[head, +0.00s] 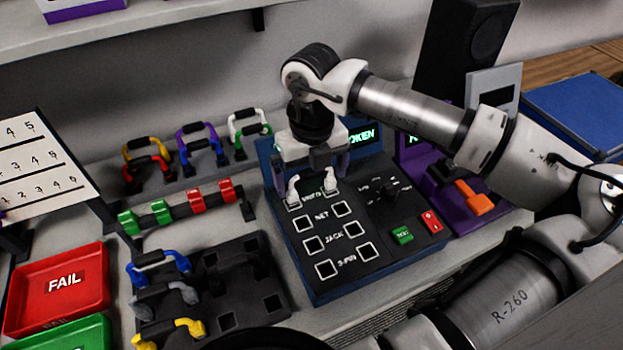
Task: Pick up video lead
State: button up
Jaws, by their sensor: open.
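A white-ended lead (294,188), which I take to be the video lead, stands in the top pair of sockets of the dark test panel (345,268). The label between its ends seems to read VIDEO. My gripper (311,172) is open directly above and around the lead, with its fingers spread to the left and right. The gripper body hides the lead's middle, so I cannot tell whether the fingers touch it.
Several coloured leads stand on a back rack (190,172) and in a black socket block (240,250). Red (65,315) and green (70,335) trays lie at left. A purple box (470,215) with an orange switch stands right of the panel.

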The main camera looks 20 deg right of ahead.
jog(key=shift+f, duration=0.75)
jog(key=c, duration=0.9)
jog(key=shift+o, duration=0.2)
notch_tip(320, 180, up, 23)
jog(key=p, duration=0.7)
